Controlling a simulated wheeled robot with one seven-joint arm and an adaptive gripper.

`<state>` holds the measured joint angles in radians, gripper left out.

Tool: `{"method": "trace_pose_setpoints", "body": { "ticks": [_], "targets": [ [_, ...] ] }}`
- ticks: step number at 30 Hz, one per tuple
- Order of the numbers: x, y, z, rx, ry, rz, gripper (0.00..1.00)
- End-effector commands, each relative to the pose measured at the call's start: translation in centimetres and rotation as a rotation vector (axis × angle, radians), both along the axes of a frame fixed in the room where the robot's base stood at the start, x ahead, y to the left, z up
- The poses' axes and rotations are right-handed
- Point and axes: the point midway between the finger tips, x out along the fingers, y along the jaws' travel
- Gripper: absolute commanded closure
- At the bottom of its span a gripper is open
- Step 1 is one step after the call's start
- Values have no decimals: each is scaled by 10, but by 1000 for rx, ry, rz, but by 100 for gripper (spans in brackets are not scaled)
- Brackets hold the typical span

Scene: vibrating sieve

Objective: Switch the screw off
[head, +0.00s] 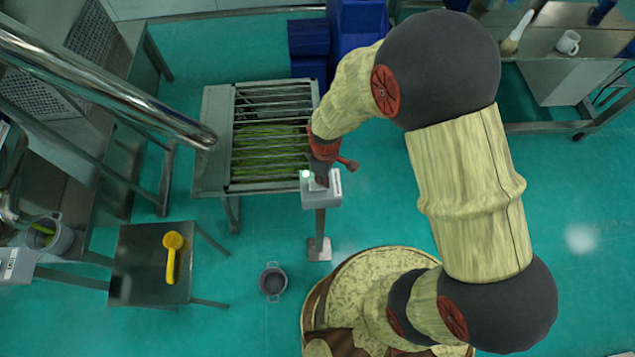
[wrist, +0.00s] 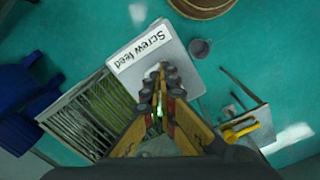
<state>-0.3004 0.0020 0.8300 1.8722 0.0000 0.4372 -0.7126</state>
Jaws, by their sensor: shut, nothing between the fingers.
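The grey screw feed control box (head: 333,200) stands on a post beside the grated table, with a small green light (head: 305,174) glowing at its left edge. In the wrist view its white label (wrist: 143,47) reads "Screw feed" and the grey box face (wrist: 187,72) lies beneath my gripper. My gripper (wrist: 161,75) is shut and empty, its fingertips over the box near the label; I cannot tell whether they touch it. A green glow (wrist: 159,112) shows between the fingers. In the head view my gripper (head: 321,179) is over the box.
The slatted sieve table (head: 215,150) stands left of the box, with blue machinery (head: 355,40) behind. A stool (head: 135,265) carries a yellow scoop (head: 171,262). A grey bucket (head: 272,282) stands on the floor. Open floor lies to the right.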

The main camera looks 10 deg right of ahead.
Motion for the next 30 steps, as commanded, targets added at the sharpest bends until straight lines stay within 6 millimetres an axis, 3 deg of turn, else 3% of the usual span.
{"method": "trace_pose_setpoints", "body": {
  "ticks": [10, 30],
  "targets": [
    [0, 0, 1, 0, 0, 0, 100],
    [0, 0, 50, 0, -1, 0, 100]
  ]
}}
